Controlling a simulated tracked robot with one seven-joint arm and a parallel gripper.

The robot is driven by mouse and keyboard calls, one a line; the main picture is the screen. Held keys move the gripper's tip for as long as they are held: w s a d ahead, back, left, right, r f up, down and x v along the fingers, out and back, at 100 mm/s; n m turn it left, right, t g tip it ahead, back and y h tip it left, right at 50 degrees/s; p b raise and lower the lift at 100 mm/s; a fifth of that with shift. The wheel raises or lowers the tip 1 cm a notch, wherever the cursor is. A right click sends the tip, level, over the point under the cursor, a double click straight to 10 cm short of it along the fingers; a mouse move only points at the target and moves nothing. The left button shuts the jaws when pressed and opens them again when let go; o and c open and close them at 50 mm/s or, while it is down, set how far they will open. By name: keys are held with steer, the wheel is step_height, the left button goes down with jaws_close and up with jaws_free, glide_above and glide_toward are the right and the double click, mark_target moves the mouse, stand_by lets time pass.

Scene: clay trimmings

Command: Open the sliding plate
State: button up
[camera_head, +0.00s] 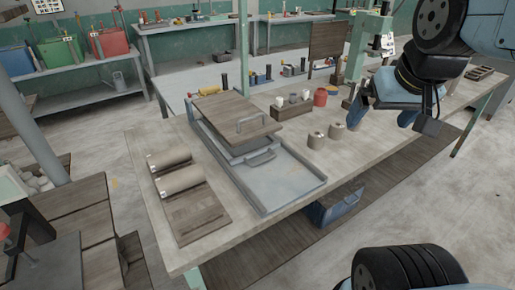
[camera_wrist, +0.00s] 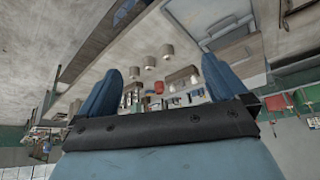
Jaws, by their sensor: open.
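A grey metal tray (camera_head: 300,178) lies on the workbench in the head view. The near part of the tray is uncovered and looks empty. My gripper (camera_head: 407,118) is open and empty, above the bench to the right of the tray and apart from it. In the wrist view, its blue fingers (camera_wrist: 160,65) are spread, with the tray (camera_wrist: 234,48) partly visible beyond the right finger.
Two clay-coloured rolls (camera_head: 180,180) lie on a board left of the tray. A blue bin (camera_head: 335,206) sits below the bench.

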steer(key=shift+c, duration=0.6)
steer(key=shift+w+a, duration=0.1)
steer(key=shift+w, duration=0.05)
steer(key=shift+c, duration=0.6)
steer(key=w+a+f+m, duration=0.1)
steer(key=w+a, duration=0.1)
steer(key=w, duration=0.1)
steer(key=w+a+f+m+g, duration=0.1)
steer(key=w+a+m, duration=0.1)
steer(key=w, duration=0.2)
steer(key=w+a+f+m+y, duration=0.1)
steer(key=w+a+m, duration=0.1)
steer(key=w, duration=0.2)
steer(key=shift+w+a+f+g, duration=0.1)
steer(key=shift+a+f+g, duration=0.15)
steer(key=shift+g, duration=0.15)
steer(key=c, duration=0.9)
steer(key=m+g, duration=0.2)
steer(key=m, duration=0.5)
glide_above(264, 160)
steer(key=s+d, duration=0.1)
steer(key=s, duration=0.1)
step_height(264, 160, down, 12)
steer(key=f, duration=0.4)
steer(key=w+f, duration=0.1)
steer(key=f, duration=0.3)
steer(key=w+a+f, duration=0.1)
steer(key=f, duration=0.4)
steer(key=shift+r, duration=0.1)
jaws_close()
